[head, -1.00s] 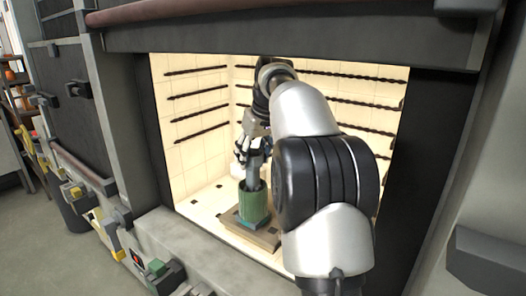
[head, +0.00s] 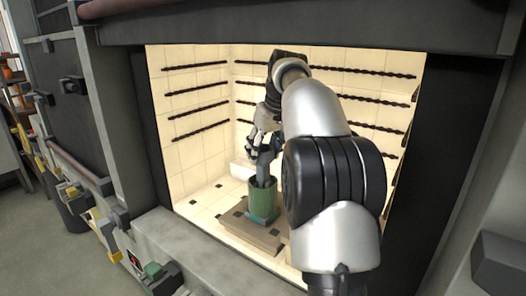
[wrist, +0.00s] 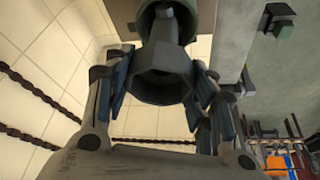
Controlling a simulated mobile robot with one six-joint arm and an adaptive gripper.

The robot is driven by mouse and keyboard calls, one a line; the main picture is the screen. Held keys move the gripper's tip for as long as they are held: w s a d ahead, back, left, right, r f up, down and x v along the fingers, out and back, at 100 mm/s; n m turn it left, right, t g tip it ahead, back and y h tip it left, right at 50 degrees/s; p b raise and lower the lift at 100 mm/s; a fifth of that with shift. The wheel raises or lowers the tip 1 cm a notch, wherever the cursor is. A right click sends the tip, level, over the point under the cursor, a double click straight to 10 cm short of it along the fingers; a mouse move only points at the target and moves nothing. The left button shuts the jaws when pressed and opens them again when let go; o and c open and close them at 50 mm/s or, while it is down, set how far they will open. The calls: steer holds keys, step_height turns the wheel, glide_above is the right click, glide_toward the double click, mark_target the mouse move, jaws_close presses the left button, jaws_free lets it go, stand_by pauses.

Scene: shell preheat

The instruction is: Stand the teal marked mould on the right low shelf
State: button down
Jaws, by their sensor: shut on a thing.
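The mould (head: 264,198) is a green cylinder with a teal band at its base. It is upright inside the lit chamber, over a low brown slab (head: 238,231); I cannot tell whether it touches the slab. My gripper (head: 263,172) is above it, with its fingers shut on a grey upright part at the mould's top. In the wrist view my gripper (wrist: 162,90) has its fingers on both sides of a dark, faceted grey piece (wrist: 160,85). The mould's far side is hidden, and my arm covers the chamber's right floor.
The chamber has pale tiled walls (head: 190,80) with dark twisted rods (head: 200,112) along them. Its front sill (head: 190,250) and dark right jamb (head: 455,150) bound the opening. The floor to the left of the slab (head: 205,200) is clear apart from small dark squares.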

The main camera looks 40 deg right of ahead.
steer(key=shift+a, duration=0.1)
steer(key=c, duration=0.7)
jaws_free()
steer(key=shift+f, duration=0.15)
steer(key=shift+s+r+p, duration=0.1)
steer(key=shift+r+p, duration=0.45)
steer(key=shift+r, duration=0.15)
steer(key=s+b, duration=0.6)
steer(key=s, duration=0.6)
steer(key=shift+a, duration=0.35)
steer(key=shift+s, duration=0.1)
